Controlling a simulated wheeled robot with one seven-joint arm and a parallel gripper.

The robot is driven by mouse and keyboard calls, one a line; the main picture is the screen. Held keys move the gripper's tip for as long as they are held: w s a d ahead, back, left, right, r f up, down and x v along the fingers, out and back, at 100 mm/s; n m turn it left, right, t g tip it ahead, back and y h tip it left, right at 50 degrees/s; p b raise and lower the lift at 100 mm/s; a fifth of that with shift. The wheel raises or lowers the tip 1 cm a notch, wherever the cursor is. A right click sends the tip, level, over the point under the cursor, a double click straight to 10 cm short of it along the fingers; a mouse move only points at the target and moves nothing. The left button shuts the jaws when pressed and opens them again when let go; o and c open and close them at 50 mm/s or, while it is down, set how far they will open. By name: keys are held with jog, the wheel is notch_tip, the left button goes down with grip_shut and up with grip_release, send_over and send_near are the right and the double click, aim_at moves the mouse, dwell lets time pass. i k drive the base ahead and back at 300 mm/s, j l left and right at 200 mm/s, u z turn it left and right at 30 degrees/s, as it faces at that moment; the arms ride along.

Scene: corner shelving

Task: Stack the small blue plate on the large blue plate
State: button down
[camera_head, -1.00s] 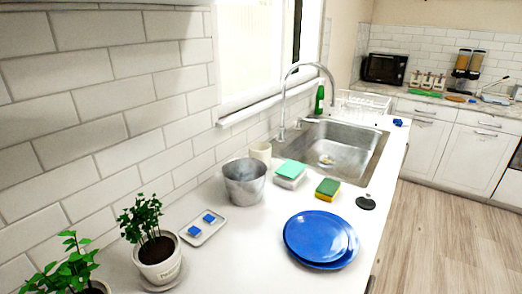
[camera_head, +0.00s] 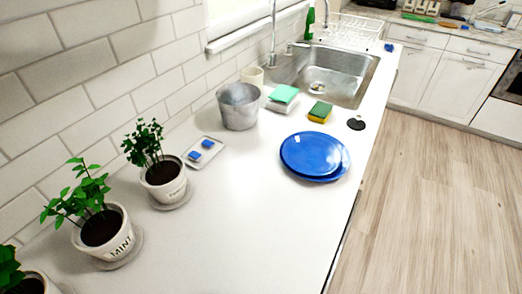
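A small blue plate (camera_head: 311,152) and a large blue plate (camera_head: 340,172) show on the white counter near its right edge. The small plate lies over the large one, shifted toward the upper left, so a crescent of the large plate shows at the lower right. Whether the small plate rests fully flat on the large one is hard to tell. My gripper is not in view.
A metal bucket (camera_head: 239,108), sponges (camera_head: 320,112), a black disc (camera_head: 356,124) and a sink (camera_head: 325,75) lie beyond the plates. A small tray (camera_head: 203,153) and potted plants (camera_head: 162,180) stand at left. The near counter is clear.

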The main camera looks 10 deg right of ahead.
aim_at(312, 155)
jog(key=i+l+u, duration=0.1)
jog(key=l+u, duration=0.25)
jog(key=i+l+u, duration=0.1)
jog(key=l+u, duration=0.3)
jog(key=i+l+u, duration=0.15)
jog(key=l, duration=1.2)
jog(key=l+u, duration=0.2)
jog(key=l, duration=1.1)
